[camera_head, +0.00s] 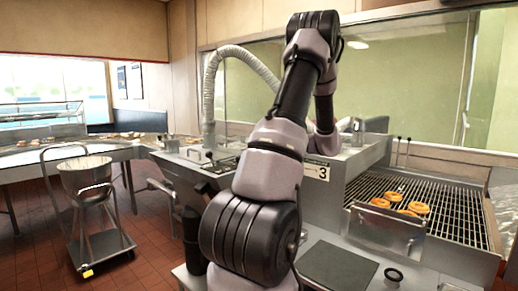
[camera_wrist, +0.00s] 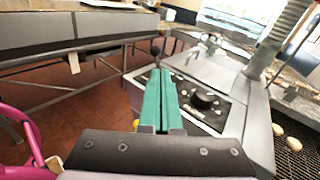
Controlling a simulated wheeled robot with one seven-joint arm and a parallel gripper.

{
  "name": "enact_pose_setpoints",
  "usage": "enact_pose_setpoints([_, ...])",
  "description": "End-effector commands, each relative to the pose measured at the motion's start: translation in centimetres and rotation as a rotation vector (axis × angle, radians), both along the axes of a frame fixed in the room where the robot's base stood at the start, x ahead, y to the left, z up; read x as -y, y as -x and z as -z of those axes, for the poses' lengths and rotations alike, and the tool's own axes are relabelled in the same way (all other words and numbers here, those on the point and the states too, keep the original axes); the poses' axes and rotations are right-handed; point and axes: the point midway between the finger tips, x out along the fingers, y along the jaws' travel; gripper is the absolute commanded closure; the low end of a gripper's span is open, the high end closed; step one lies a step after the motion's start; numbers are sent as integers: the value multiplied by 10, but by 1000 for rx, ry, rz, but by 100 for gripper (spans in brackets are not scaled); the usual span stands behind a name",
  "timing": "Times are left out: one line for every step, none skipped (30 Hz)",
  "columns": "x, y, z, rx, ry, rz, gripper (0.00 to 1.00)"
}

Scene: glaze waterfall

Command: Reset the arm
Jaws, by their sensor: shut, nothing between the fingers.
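My gripper (camera_wrist: 160,98) shows in the wrist view as two green fingers pressed together along their length, with nothing between them. In the head view my arm rises in the middle over the metal fryer machine (camera_head: 323,195) and bends at the top. The gripper itself is hidden behind the arm there.
Several ring doughnuts (camera_head: 420,207) lie on the wire rack (camera_head: 462,215) at right. A wheeled cart (camera_head: 107,247) with a metal bowl (camera_head: 86,174) stands at left on red tile floor. A ribbed white hose (camera_head: 209,95) rises behind the machine. A pink curved object (camera_wrist: 22,125) edges the wrist view.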

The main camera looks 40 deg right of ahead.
Motion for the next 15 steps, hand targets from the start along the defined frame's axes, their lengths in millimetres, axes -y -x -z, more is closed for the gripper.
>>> enact_pose_setpoints([0,0,0,0,0,0,100])
enact_pose_setpoints([0,0,0,0,0,0,100])
enact_pose_setpoints([0,0,0,0,0,0,100])
enact_pose_setpoints([0,0,0,0,0,0,100])
enact_pose_setpoints([0,0,0,0,0,0,100])
enact_pose_setpoints([0,0,0,0,0,0,100])
enact_pose_setpoints([0,0,0,0,0,0,100])
enact_pose_setpoints([0,0,0,0,0,0,100])
enact_pose_setpoints([0,0,0,0,0,0,100])
enact_pose_setpoints([-1,-1,0,0,1,-2,100])
enact_pose_setpoints([-3,-1,-1,-1,6,-6,100])
enact_pose_setpoints([-8,-3,-3,-5,18,-19,100])
enact_pose_setpoints([-14,-6,-5,-10,33,-35,100])
enact_pose_setpoints([-23,-9,-7,-16,54,-57,100])
enact_pose_setpoints([-38,-14,-11,-27,92,-94,100])
